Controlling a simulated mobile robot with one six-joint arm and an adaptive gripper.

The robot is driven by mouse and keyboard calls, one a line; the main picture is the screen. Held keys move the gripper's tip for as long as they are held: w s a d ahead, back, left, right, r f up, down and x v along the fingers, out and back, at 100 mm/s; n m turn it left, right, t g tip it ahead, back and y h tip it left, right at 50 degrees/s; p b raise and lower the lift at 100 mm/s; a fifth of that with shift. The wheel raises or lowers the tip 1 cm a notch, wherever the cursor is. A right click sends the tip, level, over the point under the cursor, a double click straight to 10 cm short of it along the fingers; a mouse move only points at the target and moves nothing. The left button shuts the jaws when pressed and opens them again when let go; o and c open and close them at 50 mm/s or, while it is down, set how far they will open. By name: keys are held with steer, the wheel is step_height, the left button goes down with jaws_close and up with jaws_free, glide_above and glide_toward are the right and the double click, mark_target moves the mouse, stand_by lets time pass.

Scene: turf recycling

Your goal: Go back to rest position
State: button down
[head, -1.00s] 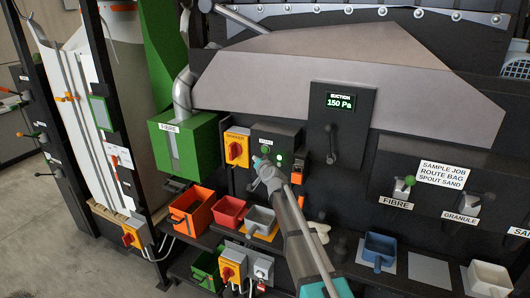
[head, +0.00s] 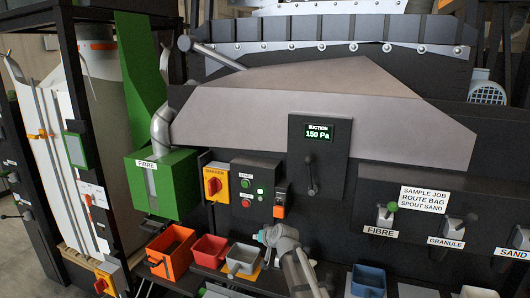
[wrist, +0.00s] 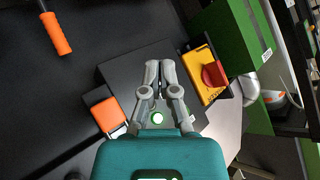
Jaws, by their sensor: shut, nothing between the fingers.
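My gripper (wrist: 160,72) is in the lower middle of the wrist view, its grey fingers shut and empty. It points at the dark start panel (head: 253,188), which carries a lit green button and a red button. In the head view my grey arm (head: 297,265) rises from the bottom edge, below and right of that panel and in front of the shelf. The gripper looks apart from the panel, with nothing held.
A yellow switch with a red knob (head: 216,182) and an orange-tipped lever (head: 279,205) flank the panel. Orange (head: 171,250), red (head: 209,251), grey (head: 243,259) and blue (head: 368,281) bins stand below. A display (head: 319,131) reads 150 Pa.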

steer(key=s+d+f+g+h+b, duration=0.1)
steer(key=s+d+f+g+h, duration=0.1)
steer(key=s+d, duration=0.4)
steer(key=s+d+f+g+h+b, duration=0.2)
steer(key=s+d+f+g, duration=0.2)
steer(key=s+d+f, duration=0.3)
steer(key=s+d+f+g+h+b, duration=0.2)
steer(key=s+d+f, duration=0.3)
steer(key=s, duration=1)
steer(key=shift+d+m+g, duration=0.4)
steer(key=shift+d+g, duration=0.2)
steer(key=shift+d, duration=0.3)
steer(key=shift+s, duration=0.1)
